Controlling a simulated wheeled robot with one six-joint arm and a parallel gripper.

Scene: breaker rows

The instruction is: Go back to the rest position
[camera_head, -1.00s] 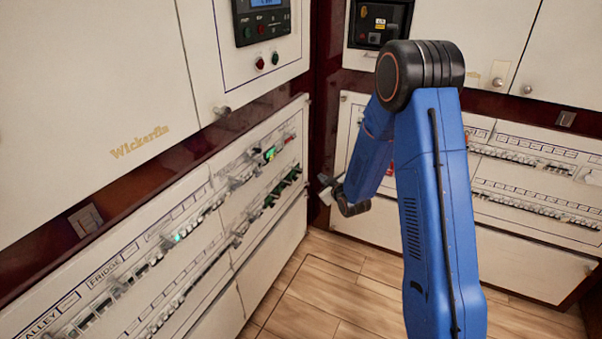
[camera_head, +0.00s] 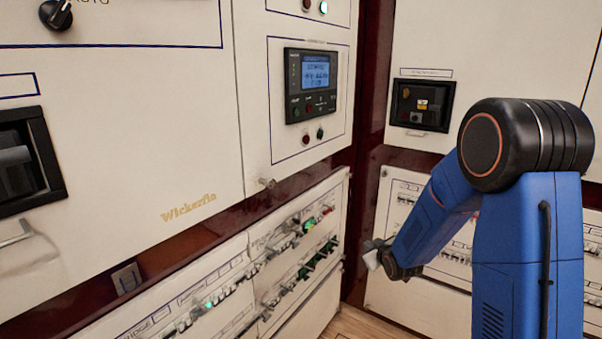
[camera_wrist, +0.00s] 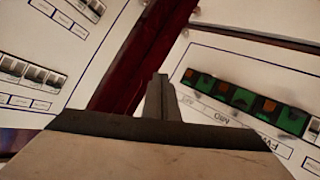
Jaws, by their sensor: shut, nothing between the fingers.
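My gripper (camera_head: 372,252) is at the end of my blue arm, in front of the corner where the left and back panels meet. In the wrist view my gripper (camera_wrist: 160,98) shows as dark fingers close together, with nothing between them. The left breaker panel (camera_head: 262,282) carries rows of breakers, some with green lit parts. In the wrist view a row of green and orange breakers (camera_wrist: 245,100) lies to the right of the fingers, and I see no contact with it.
A controller with a lit screen (camera_head: 312,85) is on the upper left cabinet. A dark switch unit (camera_head: 422,104) is on the back cabinet. A black breaker with a handle (camera_head: 22,165) is at the far left. Wooden floor (camera_head: 355,325) shows at the bottom.

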